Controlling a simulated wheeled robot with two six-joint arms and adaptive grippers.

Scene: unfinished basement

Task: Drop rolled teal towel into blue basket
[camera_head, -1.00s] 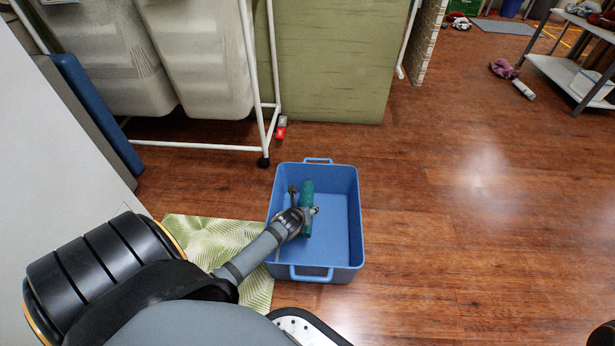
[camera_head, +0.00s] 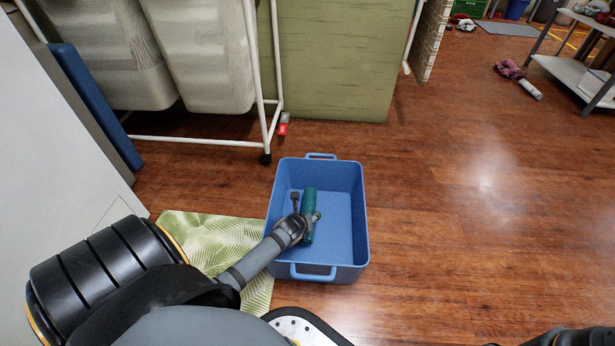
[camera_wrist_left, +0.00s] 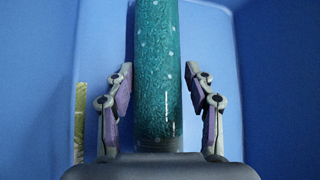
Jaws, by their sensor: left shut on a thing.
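The rolled teal towel (camera_head: 310,203) is a dark green-blue cylinder with pale dots. My left gripper (camera_head: 307,222) is shut on it, with one finger on each side in the left wrist view (camera_wrist_left: 158,85), where the towel (camera_wrist_left: 157,40) runs lengthwise between the fingers. In the head view the towel and gripper lie within the outline of the blue basket (camera_head: 355,245), left of its middle. The basket's blue walls and bottom surround the towel in the wrist view. I cannot tell whether the towel touches the bottom. My right gripper is not in view.
A green leaf-patterned mat (camera_head: 205,240) lies left of the basket. A white-framed rack (camera_head: 190,143) with hanging bags and a green panel (camera_head: 335,60) stand behind.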

